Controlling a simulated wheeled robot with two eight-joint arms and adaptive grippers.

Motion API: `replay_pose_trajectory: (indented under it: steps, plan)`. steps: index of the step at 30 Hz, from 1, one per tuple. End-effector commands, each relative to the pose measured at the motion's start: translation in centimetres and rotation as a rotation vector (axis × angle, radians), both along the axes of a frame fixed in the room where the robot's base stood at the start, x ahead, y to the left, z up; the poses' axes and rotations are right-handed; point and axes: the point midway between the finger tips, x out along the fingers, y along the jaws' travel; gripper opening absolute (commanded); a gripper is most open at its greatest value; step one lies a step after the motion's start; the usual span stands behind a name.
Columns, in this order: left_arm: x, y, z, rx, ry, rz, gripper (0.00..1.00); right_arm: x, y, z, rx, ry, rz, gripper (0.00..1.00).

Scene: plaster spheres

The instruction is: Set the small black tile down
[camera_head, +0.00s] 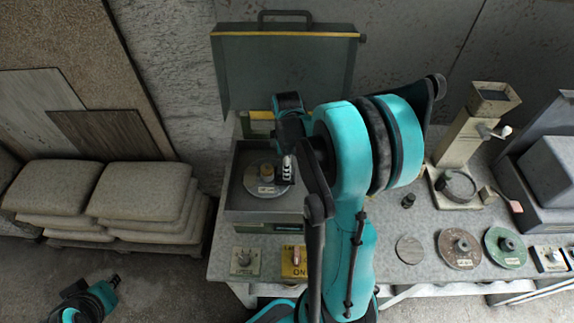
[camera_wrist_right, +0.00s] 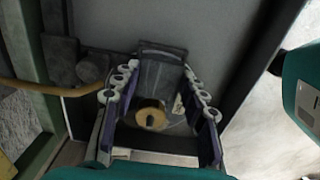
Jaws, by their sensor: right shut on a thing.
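My right gripper (camera_head: 287,172) is over the open grey case, near its round disc. In the right wrist view its two fingers (camera_wrist_right: 160,75) hold a dark flat piece, which looks like the small black tile (camera_wrist_right: 162,72), between their tips. In the head view I cannot make out the tile; my right arm and gripper cover much of that spot. The disc (camera_wrist_right: 175,127) with a brass hub shows behind the fingers. My left gripper (camera_head: 112,282) is low at the left, away from the bench; whether it is open or shut is unclear.
The case's raised lid (camera_head: 285,75) stands behind the right gripper. On the bench (camera_head: 400,275) are small switch boxes, several round discs, and a tall stand (camera_head: 470,130). Stacked sacks (camera_head: 140,190) lie at the left. A grey box (camera_head: 555,170) stands at the right.

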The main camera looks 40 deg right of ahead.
Motion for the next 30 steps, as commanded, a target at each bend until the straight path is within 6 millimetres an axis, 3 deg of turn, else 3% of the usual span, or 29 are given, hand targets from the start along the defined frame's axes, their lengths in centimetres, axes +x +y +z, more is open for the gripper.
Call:
replay_pose_trajectory:
  steps: [30]
  plan:
    - [0.0, 0.0, -1.8, 0.0, 0.0, 0.0, 0.2, 0.0, 0.0, -2.0, 0.0, 0.0, 0.0, 0.09]
